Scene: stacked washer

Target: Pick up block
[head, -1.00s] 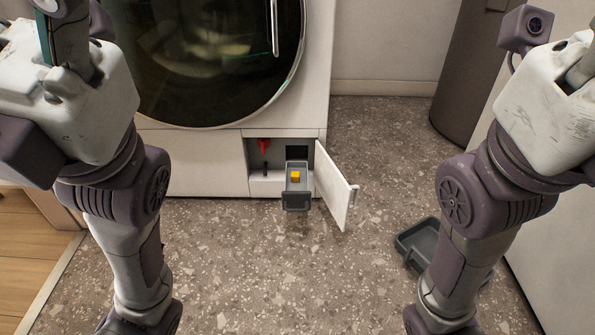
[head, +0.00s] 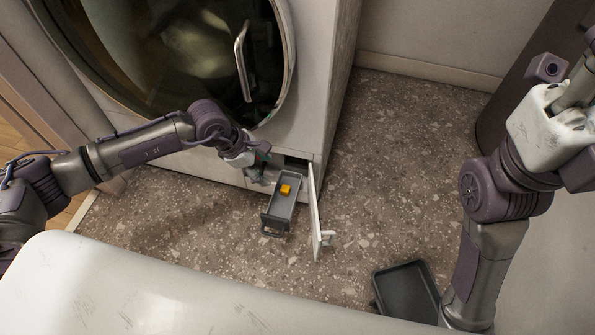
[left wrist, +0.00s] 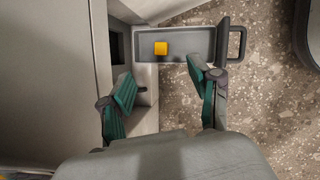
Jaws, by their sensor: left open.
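A small yellow block (head: 285,189) lies in the grey pull-out drawer (head: 272,224) at the foot of the washer. The block also shows in the left wrist view (left wrist: 161,48), near the drawer's inner end. My left gripper (head: 262,172) is beside the drawer, close to the washer front. In the left wrist view its two green-padded fingers (left wrist: 162,85) are spread apart with nothing between them, and the block is beyond the fingertips. My right arm shows at the right of the head view, but its fingers are not visible.
The small white hatch door (head: 315,210) stands open just right of the drawer. The washer (head: 318,70) rises behind. A dark grey tray (head: 408,290) lies on the speckled floor (head: 390,150) at the front right. Floor between hatch and tray is clear.

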